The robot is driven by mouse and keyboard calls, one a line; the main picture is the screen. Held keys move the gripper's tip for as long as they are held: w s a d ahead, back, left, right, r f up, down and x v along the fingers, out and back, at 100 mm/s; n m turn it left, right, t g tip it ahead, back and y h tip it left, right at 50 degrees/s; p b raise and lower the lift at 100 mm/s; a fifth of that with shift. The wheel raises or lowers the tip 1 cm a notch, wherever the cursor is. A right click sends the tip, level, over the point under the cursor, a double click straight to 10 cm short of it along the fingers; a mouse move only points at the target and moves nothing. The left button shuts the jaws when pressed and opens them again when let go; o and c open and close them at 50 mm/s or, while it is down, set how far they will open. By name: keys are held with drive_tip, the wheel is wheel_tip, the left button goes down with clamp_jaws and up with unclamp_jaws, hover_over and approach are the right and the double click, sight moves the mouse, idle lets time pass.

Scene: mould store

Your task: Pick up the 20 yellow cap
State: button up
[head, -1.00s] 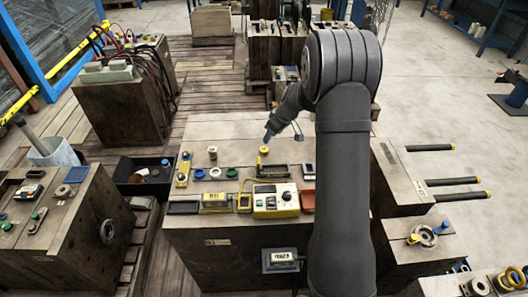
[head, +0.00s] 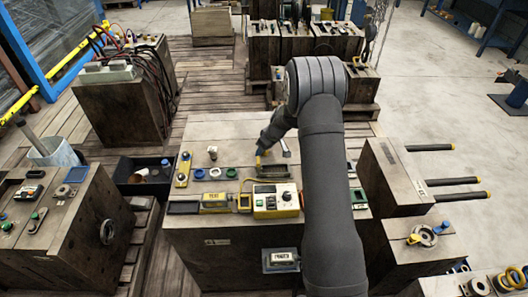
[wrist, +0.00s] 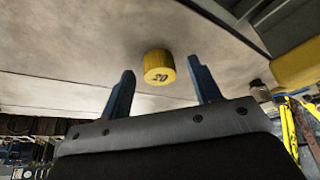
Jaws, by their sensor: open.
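The yellow cap (wrist: 159,68) marked 20 is in the wrist view, between and slightly beyond the two dark blue fingers of my gripper (wrist: 162,72). A gap shows on each side of it, so the fingers are open and not touching it. In the head view my gripper (head: 263,153) is low over the middle bench, at the small upright yellow cap (head: 258,159), which it partly hides.
A dark tray (head: 272,172) lies just in front of the gripper. The bench's back left is clear.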

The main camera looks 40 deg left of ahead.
drive_tip(key=c, duration=1)
drive_tip(key=shift+c, duration=0.2)
drive_tip(key=shift+r, duration=0.1)
